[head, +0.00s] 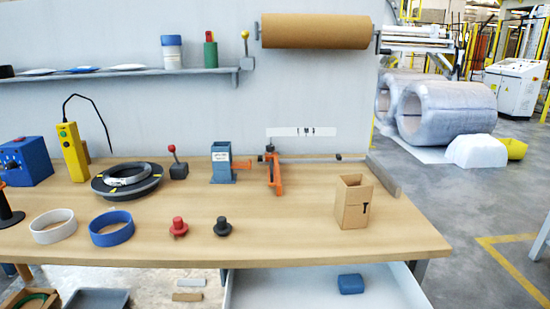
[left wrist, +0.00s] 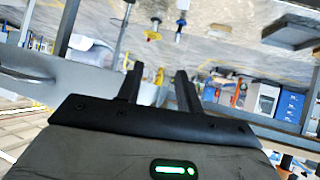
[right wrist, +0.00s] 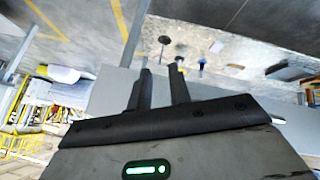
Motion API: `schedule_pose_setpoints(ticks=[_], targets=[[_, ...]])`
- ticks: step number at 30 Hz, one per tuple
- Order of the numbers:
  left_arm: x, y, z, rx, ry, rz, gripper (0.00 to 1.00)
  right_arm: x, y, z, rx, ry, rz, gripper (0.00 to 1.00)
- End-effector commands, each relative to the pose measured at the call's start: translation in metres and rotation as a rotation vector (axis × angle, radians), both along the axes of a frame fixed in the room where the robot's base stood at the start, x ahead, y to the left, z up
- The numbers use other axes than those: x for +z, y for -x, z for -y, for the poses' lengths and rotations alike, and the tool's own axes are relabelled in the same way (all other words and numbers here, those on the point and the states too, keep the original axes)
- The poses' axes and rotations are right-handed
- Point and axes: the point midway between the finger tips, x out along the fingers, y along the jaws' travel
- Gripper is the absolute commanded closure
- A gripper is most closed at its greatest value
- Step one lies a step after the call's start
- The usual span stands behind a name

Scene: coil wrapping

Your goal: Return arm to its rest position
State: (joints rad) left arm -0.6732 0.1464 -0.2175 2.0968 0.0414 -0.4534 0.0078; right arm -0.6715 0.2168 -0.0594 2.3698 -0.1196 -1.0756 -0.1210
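Neither of my arms shows in the head view. In the left wrist view my left gripper (left wrist: 159,76) has its two black fingers apart with nothing between them. In the right wrist view my right gripper (right wrist: 160,71) also has its fingers apart, with a narrower empty gap at the tips. Both are away from the items on the wooden workbench (head: 300,225). A grey drawer (head: 290,285) below the bench stands open with a blue block (head: 351,284) in it.
The bench carries a black ring stack (head: 127,182), a blue ring (head: 111,230), a white ring (head: 53,226), red (head: 179,227) and dark (head: 223,227) knobs, an orange clamp (head: 274,172) and a cardboard box (head: 353,202). Wrapped coils (head: 445,110) stand at the right.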

Motion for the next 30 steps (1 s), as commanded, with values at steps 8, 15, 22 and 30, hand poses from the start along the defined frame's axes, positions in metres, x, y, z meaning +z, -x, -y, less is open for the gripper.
schedule_pose_setpoints(ticks=[8, 15, 22, 30], targets=[[0.0, 0.0, 0.0, 0.0, 0.0, 0.0, 0.64, 0.006, 0.024, -0.03, -0.109, -0.148, -0.194, 0.8], [0.0, 0.0, 0.0, 0.0, 0.0, 0.001, 0.64, 0.012, 0.043, -0.05, -0.154, -0.227, -0.321, 0.8], [0.0, 0.0, 0.0, 0.0, 0.0, 0.001, 0.64, -0.004, 0.022, -0.061, -0.109, -0.265, -0.204, 0.8], [0.001, 0.0, 0.0, 0.0, 0.0, 0.002, 0.64, -0.023, -0.002, -0.081, -0.052, -0.338, -0.031, 0.8]])
